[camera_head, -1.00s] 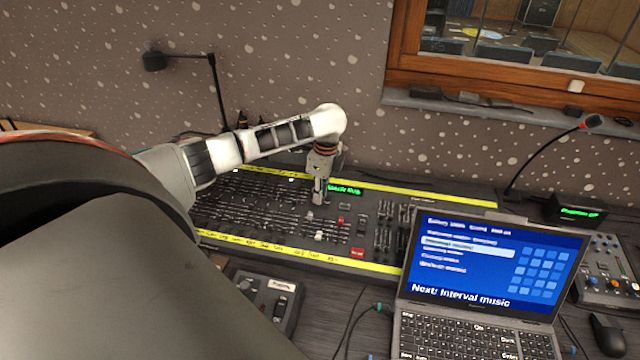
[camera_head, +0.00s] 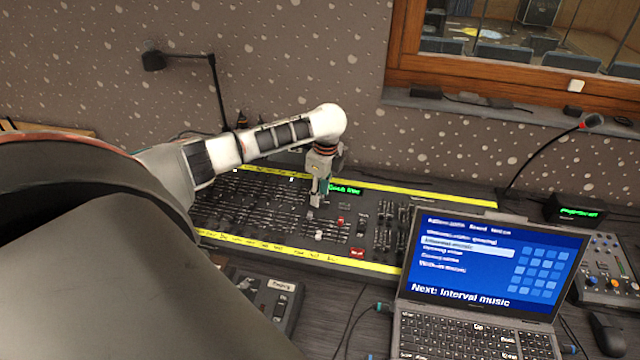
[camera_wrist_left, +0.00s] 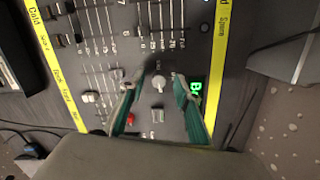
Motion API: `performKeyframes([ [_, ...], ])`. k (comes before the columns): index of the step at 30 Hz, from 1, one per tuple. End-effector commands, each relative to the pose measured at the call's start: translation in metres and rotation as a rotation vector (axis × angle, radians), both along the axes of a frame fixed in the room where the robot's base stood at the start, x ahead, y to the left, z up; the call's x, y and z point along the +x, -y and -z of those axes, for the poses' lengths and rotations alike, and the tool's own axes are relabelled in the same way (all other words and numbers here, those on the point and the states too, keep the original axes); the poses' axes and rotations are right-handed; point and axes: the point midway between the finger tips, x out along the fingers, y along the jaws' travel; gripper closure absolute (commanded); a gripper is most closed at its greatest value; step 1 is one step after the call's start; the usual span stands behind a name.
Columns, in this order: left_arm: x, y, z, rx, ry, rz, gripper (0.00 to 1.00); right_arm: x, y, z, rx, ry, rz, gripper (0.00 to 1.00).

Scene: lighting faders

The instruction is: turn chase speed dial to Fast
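The lighting desk (camera_head: 350,262) is a dark console with yellow label strips along its front and back edges. My left gripper (camera_head: 316,203) points down at it, just left of the small green display (camera_head: 345,189). In the left wrist view a pale round dial (camera_wrist_left: 158,84) lies between the two green-sided fingertips of my left gripper (camera_wrist_left: 158,78). The fingers are apart, one on each side of the dial; I cannot tell whether they touch it. Its label cannot be read. In the head view the dial is hidden by the gripper. My right gripper is not in view.
Rows of faders surround the dial. A red button (camera_head: 357,252) and a pale fader cap (camera_head: 319,235) lie nearer the front. A laptop (camera_head: 490,270) stands at the front right and a small control box (camera_head: 268,297) at the front. A lamp (camera_head: 154,61) stands behind.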

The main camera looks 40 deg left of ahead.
Motion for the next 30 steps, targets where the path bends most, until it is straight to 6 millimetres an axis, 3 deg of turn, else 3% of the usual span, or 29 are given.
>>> performKeyframes([
  [8,0.001,0.001,-0.007,0.0,0.001,0.0,0.67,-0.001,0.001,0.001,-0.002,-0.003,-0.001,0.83],
  [22,0.0,0.01,-0.093,0.001,0.003,0.0,0.67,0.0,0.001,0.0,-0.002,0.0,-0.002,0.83],
  [30,0.0,0.013,-0.118,0.001,0.001,0.0,0.67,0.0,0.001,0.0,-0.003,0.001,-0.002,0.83],
])
